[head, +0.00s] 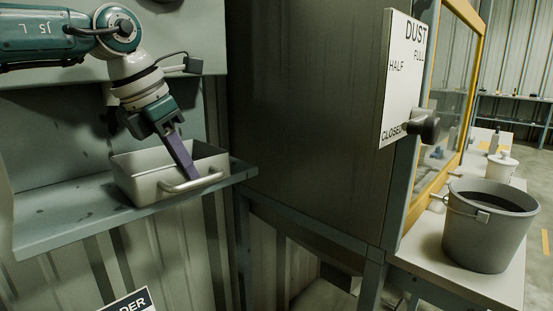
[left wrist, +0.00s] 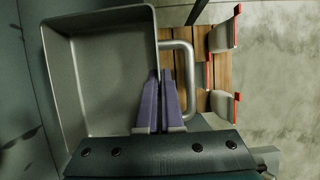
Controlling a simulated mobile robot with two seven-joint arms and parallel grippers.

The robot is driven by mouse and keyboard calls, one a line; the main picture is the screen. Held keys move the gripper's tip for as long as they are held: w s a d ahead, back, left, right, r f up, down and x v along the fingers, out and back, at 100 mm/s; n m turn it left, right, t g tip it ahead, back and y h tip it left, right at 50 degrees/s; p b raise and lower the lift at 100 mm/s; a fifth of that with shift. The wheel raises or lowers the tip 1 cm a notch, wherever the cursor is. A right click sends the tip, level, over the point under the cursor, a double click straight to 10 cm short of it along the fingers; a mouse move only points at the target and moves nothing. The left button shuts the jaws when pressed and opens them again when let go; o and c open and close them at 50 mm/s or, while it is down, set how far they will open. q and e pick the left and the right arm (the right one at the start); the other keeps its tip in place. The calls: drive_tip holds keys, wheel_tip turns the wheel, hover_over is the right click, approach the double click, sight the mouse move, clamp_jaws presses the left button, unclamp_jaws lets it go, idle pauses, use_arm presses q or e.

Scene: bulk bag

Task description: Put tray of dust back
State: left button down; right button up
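The tray (head: 140,181) is a pale grey open box with a bar handle (head: 192,181) on its front wall. It sits on a blue-grey shelf (head: 90,219) at the left of the head view. In the left wrist view the tray (left wrist: 102,85) looks empty inside, with the handle (left wrist: 190,85) to its right. My left gripper (head: 189,177) reaches down at the handle side. In the left wrist view its purple fingers (left wrist: 161,78) are close together, with the tray's front wall running in between them. My right gripper is not in view.
A grey bucket (head: 488,238) with dark contents stands on a bench at the right. A smaller white pot (head: 501,167) stands behind it. A dark cabinet (head: 310,130) with a DUST sign (head: 401,75) and a black knob (head: 425,125) lies between shelf and bench.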

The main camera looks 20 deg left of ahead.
use_arm(q)
drive_tip(key=shift+f, duration=0.1)
drive_tip(key=shift+f, duration=0.1)
drive_tip(key=c, duration=1.1)
unclamp_jaws()
